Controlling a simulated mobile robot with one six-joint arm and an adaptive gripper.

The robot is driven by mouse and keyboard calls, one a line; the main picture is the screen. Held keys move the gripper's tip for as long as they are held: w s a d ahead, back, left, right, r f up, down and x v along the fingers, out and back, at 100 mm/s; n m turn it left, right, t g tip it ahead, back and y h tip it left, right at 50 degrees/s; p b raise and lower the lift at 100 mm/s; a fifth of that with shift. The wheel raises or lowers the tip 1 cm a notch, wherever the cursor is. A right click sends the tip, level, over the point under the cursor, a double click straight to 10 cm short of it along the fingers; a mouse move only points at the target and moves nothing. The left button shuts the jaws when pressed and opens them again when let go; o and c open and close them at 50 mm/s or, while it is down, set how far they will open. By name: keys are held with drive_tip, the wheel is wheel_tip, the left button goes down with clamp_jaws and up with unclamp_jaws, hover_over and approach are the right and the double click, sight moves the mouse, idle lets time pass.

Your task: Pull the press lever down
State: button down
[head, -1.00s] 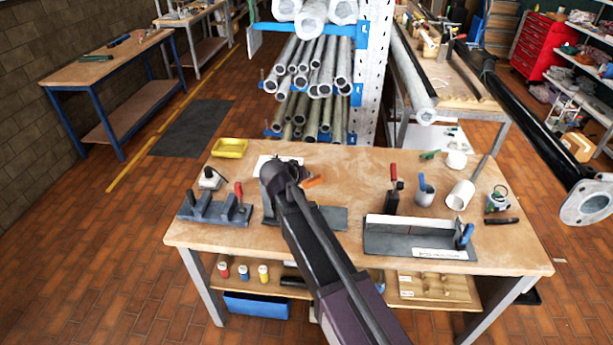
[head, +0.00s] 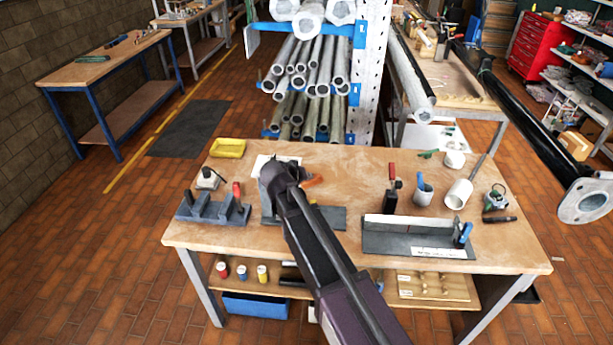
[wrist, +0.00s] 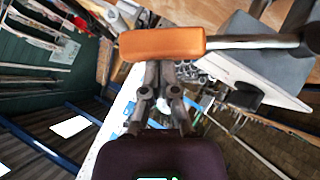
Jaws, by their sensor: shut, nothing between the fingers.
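The press lever has an orange grip (wrist: 163,43) on a metal rod (wrist: 255,42), which runs across the top of the wrist view to the right. My gripper (wrist: 162,72) is shut and empty, with its fingers at the orange grip, which hides their tips. I cannot tell whether they touch it. In the head view, a bit of the orange grip (head: 314,181) shows just right of my arm's end. The press's dark grey base (head: 333,216) lies on the bench, and my arm hides most of the press.
The wooden bench (head: 350,172) also holds a grey fixture with a red handle (head: 212,210) at left. A grey tray-like fixture (head: 385,241), a red-handled tool (head: 391,198) and white cylinders (head: 459,193) stand at right. A pipe rack (head: 361,70) rises behind the bench.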

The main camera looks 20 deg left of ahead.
drive_tip(key=shift+a+r+p, duration=0.15)
drive_tip(key=shift+r+p, duration=0.35)
drive_tip(key=shift+r, duration=0.1)
drive_tip(key=w+a+r+p+v, duration=0.1)
drive_tip(key=p+v, duration=0.7)
drive_tip(key=v, duration=0.4)
drive_tip(key=shift+a, duration=0.2)
drive_tip(key=shift+f, duration=0.1)
